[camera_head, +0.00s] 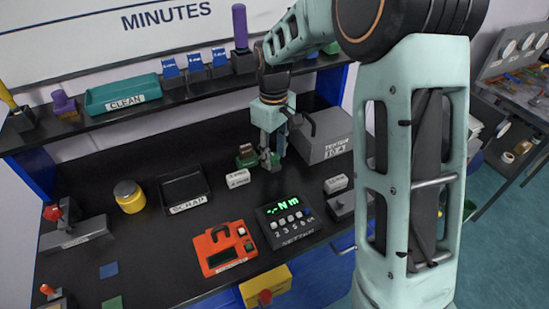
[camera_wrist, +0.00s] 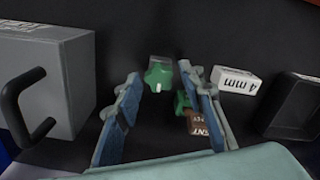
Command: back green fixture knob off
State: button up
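In the wrist view a green star-shaped knob (camera_wrist: 158,77) with a white mark sits on a small grey block, in the gap between my fingertips. A second green part (camera_wrist: 182,102) and a brown labelled block (camera_wrist: 197,123) lie closer to the camera, partly hidden by the right finger. My gripper (camera_wrist: 160,74) is open, with its blue-padded fingers on either side of the knob and no visible contact. In the head view my gripper (camera_head: 269,162) points down beside the green fixture (camera_head: 246,158), at the back of the black bench. The knob between the fingers is hidden there.
A grey box with a handle (camera_head: 325,137) stands close right of my gripper; it also shows in the wrist view (camera_wrist: 75,75). White labelled blocks (camera_head: 238,178), a black scrap tray (camera_head: 184,188), a keypad display (camera_head: 288,221) and an orange device (camera_head: 224,249) stand in front. A shelf (camera_head: 190,90) runs behind.

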jog(key=m, duration=0.5)
jog(key=shift+b, duration=0.3)
grip_shut()
jog(key=n, duration=0.4)
jog(key=shift+n+p, duration=0.3)
jog(key=shift+p, duration=0.1)
jog(key=n+p, duration=0.1)
jog(key=n, duration=0.3)
jog(key=shift+n, duration=0.3)
